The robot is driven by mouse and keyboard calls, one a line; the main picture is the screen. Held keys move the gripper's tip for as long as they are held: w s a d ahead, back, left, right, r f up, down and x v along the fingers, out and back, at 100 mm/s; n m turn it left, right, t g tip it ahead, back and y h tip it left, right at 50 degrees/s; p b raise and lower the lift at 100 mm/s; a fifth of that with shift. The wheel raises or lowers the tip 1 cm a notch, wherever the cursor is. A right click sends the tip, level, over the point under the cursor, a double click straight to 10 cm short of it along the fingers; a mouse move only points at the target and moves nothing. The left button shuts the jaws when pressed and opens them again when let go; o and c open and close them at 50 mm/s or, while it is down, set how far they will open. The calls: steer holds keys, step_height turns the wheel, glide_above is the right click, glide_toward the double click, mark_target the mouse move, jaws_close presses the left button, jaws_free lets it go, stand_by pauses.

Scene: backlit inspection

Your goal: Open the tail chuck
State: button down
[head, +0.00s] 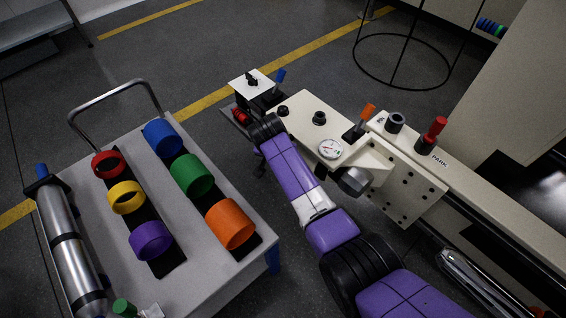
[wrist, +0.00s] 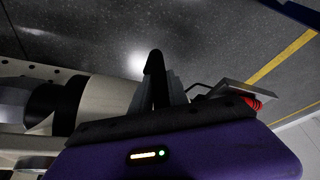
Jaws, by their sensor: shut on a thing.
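The beige machine (head: 305,108) stands right of centre in the head view, with a round gauge and coloured levers on it. In the wrist view, its beige body and a black collar (wrist: 62,100) lie at the left; I cannot tell for sure that this collar is the tail chuck. My gripper (head: 260,163) is beside the machine's near left end, mostly hidden by my purple wrist. In the wrist view, a black upright bar (wrist: 154,76) stands beside grey ribbed parts above my purple housing. My gripper is shut on a chuck part, probably a lever; its grip is hard to make out.
An orange lever (head: 367,112), a red lever (head: 437,128) and a blue lever (head: 280,77) stick up from the machine. A grey cart (head: 205,268) with coloured rings and a metal cylinder (head: 70,245) stands at the left. Open floor lies behind.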

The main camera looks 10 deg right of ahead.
steer(key=shift+a, duration=0.1)
steer(key=c, duration=1.3)
jaws_free()
steer(key=d+p+v, duration=0.1)
steer(key=p+v, duration=0.3)
steer(key=v, duration=0.3)
steer(key=shift+a+r, duration=0.4)
steer(key=shift+a, duration=0.05)
steer(key=shift+s, duration=0.1)
